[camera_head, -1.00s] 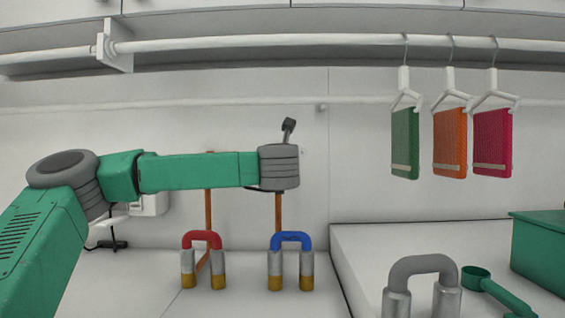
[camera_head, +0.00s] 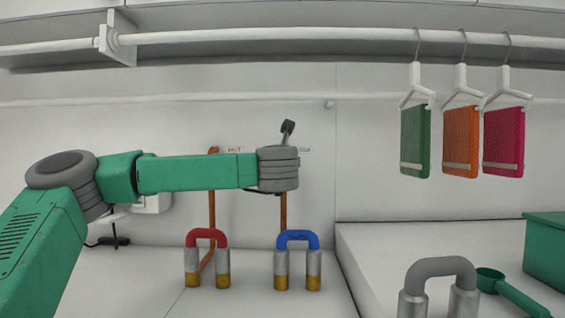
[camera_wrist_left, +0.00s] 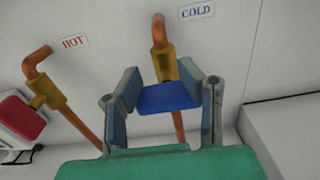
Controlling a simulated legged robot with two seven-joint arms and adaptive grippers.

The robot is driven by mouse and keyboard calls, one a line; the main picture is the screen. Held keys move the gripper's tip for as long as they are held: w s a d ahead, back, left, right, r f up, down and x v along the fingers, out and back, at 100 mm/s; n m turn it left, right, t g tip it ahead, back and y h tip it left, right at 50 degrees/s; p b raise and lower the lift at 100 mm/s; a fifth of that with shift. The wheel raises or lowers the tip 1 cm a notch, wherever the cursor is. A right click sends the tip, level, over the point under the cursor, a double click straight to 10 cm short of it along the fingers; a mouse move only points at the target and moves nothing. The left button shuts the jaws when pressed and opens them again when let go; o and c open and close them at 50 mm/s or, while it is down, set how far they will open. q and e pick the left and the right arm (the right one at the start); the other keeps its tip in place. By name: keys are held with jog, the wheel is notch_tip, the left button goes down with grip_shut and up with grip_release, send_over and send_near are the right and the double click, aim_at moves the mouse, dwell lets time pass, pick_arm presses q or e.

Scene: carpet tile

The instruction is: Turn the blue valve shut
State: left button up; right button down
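In the left wrist view, the blue valve handle (camera_wrist_left: 168,98) is a flat blue piece in front of the yellow valve body (camera_wrist_left: 163,62) on the copper pipe under the COLD label (camera_wrist_left: 197,10). My left gripper (camera_wrist_left: 161,74) has its two grey fingers spread, one on each side of the blue handle. Whether they touch it is unclear. In the head view, my left arm reaches across to the cold pipe (camera_head: 283,212); its grey wrist hides the valve and gripper fingers. My right gripper is out of view.
The hot pipe (camera_wrist_left: 72,110) runs to the left, with a red-and-white object (camera_wrist_left: 20,118) beyond it. Red (camera_head: 207,240), blue (camera_head: 297,240) and grey (camera_head: 440,270) U-shaped objects stand below. Green, orange and pink items hang from the rail (camera_head: 300,35) at right.

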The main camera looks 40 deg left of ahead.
pick_arm(q)
jog(key=v, duration=1.1)
jog(key=shift+d, duration=0.25)
jog(key=shift+s+f, duration=0.1)
jog(key=shift+d, duration=0.1)
